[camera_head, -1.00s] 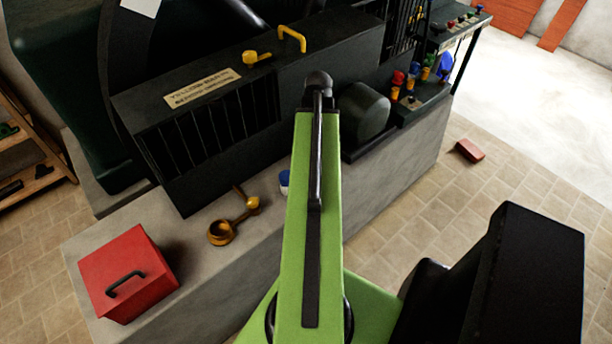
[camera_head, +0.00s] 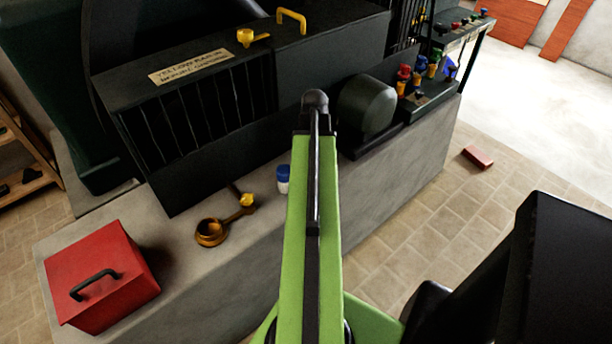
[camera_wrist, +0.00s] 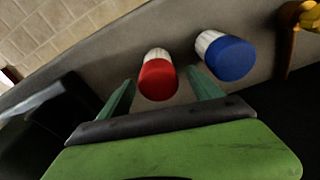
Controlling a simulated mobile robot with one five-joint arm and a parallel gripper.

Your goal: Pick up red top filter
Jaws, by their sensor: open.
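The red top filter (camera_wrist: 157,79), a white cylinder with a red cap, stands between the two fingers of my gripper (camera_wrist: 159,77) in the wrist view. The gripper is open, with a green finger on each side of the filter. I cannot tell whether either finger touches it. In the head view my green arm hides the red top filter and the gripper.
A similar blue-capped filter (camera_wrist: 229,58) stands close to the right finger; it also shows beside my arm in the head view (camera_head: 283,180). A brass ring-ended tool (camera_head: 211,232) and a red box (camera_head: 103,262) are further left on the ledge. Dark machinery (camera_head: 190,120) rises behind.

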